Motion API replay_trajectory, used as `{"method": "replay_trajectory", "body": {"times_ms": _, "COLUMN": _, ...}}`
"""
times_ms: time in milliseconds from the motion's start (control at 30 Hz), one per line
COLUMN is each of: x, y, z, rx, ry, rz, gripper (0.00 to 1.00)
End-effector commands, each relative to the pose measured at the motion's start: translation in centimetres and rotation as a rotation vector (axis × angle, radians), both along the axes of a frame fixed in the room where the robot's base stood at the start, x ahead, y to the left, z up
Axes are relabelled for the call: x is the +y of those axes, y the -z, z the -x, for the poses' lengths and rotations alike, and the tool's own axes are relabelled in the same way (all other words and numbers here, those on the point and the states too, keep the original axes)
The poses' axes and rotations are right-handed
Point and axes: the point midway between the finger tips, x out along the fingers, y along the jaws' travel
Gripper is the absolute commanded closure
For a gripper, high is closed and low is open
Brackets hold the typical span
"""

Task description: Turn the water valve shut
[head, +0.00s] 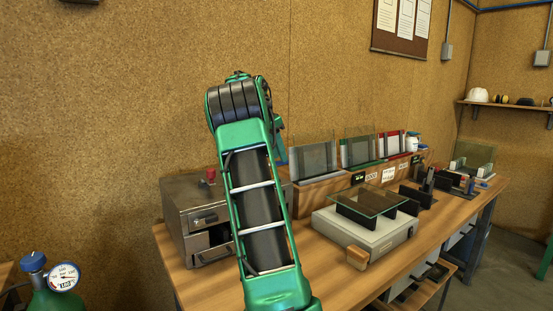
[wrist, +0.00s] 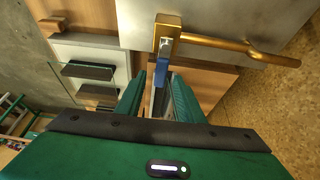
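The water valve, a brass body (wrist: 167,32) with a brass pipe running off to the right, is at the top centre of the wrist view. Its blue lever (wrist: 159,76) points down toward my gripper (wrist: 157,84). My two green fingers stand either side of the lever's end. A gap shows between the left finger and the lever; whether the right finger touches it I cannot tell. The gripper looks open. In the head view my arm hides the valve and the fingers.
A glass pane (head: 371,200) lies on a pale machine (head: 358,236) on the wooden bench (head: 345,285). A grey metal cabinet (head: 186,210) stands left of my arm. A rack (head: 322,188) with upright glass panes runs behind. The cork wall (head: 150,100) is close behind the bench.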

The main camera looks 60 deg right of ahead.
Motion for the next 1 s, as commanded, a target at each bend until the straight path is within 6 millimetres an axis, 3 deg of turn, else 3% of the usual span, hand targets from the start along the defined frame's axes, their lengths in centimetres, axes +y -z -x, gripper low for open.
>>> {"method": "replay_trajectory", "body": {"times_ms": 300, "x": 2.1, "y": -5.5, "z": -0.9, "rx": 0.0, "ry": -0.001, "rz": 0.002, "gripper": 0.66}}
{"method": "replay_trajectory", "body": {"times_ms": 500, "x": 3.0, "y": -7.7, "z": -1.1, "rx": 0.0, "ry": -0.001, "rz": 0.0, "gripper": 0.66}}
{"method": "replay_trajectory", "body": {"times_ms": 1000, "x": 3.3, "y": -8.3, "z": -1.2, "rx": 0.001, "ry": -0.001, "rz": -0.002, "gripper": 0.66}}
